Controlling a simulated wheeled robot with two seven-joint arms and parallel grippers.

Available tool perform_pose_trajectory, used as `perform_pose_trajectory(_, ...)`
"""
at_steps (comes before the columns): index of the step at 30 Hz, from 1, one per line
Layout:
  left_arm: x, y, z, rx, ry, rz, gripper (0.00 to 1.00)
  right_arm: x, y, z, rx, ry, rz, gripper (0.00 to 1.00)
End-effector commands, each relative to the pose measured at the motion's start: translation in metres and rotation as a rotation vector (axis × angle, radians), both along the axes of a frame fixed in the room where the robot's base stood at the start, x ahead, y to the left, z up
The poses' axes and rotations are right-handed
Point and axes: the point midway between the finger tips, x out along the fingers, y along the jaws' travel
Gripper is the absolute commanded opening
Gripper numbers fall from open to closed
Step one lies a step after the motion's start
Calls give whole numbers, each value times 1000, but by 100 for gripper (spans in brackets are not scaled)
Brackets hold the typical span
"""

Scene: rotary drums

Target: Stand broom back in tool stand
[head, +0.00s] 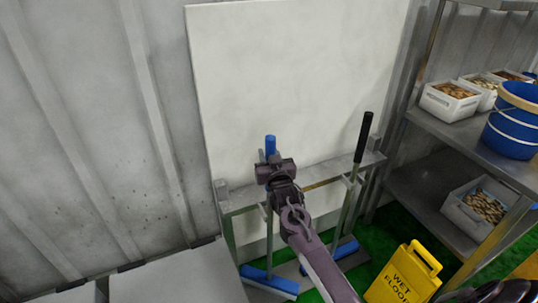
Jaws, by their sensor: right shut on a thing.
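The broom has a blue grip end (270,143), a grey shaft and a blue head (269,282) low down near the floor. My right gripper (274,170) is shut on the upper shaft, just below the blue end. The broom stands nearly upright at the left half of the metal tool stand (324,173), close to its top rail. My gripper and arm hide part of the shaft and rail, so I cannot tell whether the shaft sits in a holder. My left gripper is not in view.
A black-handled tool (362,138) stands in the right half of the stand. A yellow wet-floor sign (402,277) is in front at the right. A metal shelf (465,152) holds white crates (449,101) and a blue bucket (513,121). A white panel (290,70) is behind.

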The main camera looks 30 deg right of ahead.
Motion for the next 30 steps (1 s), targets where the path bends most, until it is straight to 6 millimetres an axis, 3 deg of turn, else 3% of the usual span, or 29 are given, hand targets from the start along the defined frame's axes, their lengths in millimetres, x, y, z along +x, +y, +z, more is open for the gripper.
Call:
perform_pose_trajectory(4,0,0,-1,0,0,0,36,0,0,1,-2,-6,0,1)
perform_pose_trajectory(5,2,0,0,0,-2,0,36,0,0,-2,0,0,0,31)
perform_pose_trajectory(9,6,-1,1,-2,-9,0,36,0,0,-1,0,0,0,50)
perform_pose_trajectory(20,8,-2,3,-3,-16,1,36,-2,1,0,-1,1,0,51)
perform_pose_trajectory(23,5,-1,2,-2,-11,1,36,-13,4,-1,0,2,1,51)
perform_pose_trajectory(30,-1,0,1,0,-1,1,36,-61,16,-1,1,3,1,51)
